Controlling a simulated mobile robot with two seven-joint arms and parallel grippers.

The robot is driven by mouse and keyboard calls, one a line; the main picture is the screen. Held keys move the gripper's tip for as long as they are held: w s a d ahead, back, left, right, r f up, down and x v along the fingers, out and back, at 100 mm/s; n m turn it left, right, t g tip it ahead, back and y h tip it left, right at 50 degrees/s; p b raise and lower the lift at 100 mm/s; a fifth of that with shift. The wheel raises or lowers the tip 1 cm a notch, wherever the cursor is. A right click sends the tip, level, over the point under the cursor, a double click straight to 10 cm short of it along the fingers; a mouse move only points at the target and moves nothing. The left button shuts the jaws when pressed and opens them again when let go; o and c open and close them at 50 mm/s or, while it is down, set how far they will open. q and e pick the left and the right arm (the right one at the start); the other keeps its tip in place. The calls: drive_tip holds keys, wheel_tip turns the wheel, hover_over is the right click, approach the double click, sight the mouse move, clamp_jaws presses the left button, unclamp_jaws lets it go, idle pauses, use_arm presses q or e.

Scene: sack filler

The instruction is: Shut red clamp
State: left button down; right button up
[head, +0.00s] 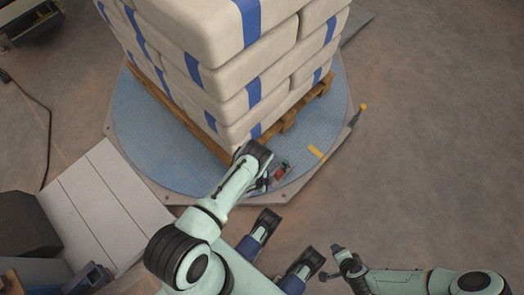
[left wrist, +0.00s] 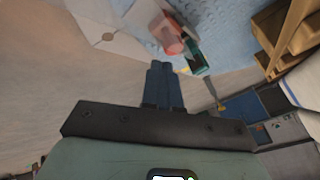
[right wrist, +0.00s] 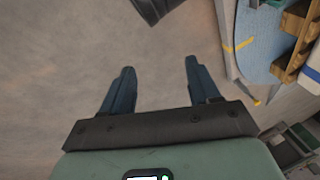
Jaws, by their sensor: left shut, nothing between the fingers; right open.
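The red clamp (head: 281,171) is a small red part at the front edge of the blue turntable. In the left wrist view the red clamp (left wrist: 170,38) shows at the top, beside a dark green part (left wrist: 193,52). I cannot tell whether the clamp stands open or shut. My left gripper (head: 264,183) is close beside the clamp on its left. In the left wrist view its fingers (left wrist: 161,68) are together and empty, just below the clamp; contact cannot be made out. My right gripper (head: 331,262) is open and empty over bare floor, its fingers (right wrist: 159,68) spread apart.
The blue turntable (head: 145,125) carries a wooden pallet (head: 190,125) stacked with beige sacks (head: 215,75) with blue bands. A yellow-knobbed lever (head: 362,108) stands at the turntable's right edge. A pale ramp (head: 100,200) lies at left. The floor at right is clear.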

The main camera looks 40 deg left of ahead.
use_arm(q)
drive_tip(key=p+v, duration=0.2)
drive_tip(key=v, duration=0.5)
drive_tip(key=shift+s, duration=0.15)
use_arm(e)
drive_tip(key=s+a+r+g+y, duration=0.1)
drive_tip(key=s+a+r, duration=0.1)
drive_tip(key=s, duration=0.3)
drive_tip(key=shift+s+a+r+g, duration=0.15)
drive_tip(key=shift+a+r+g, duration=0.15)
drive_tip(key=shift+r, duration=0.3)
drive_tip(key=shift+d, duration=0.1)
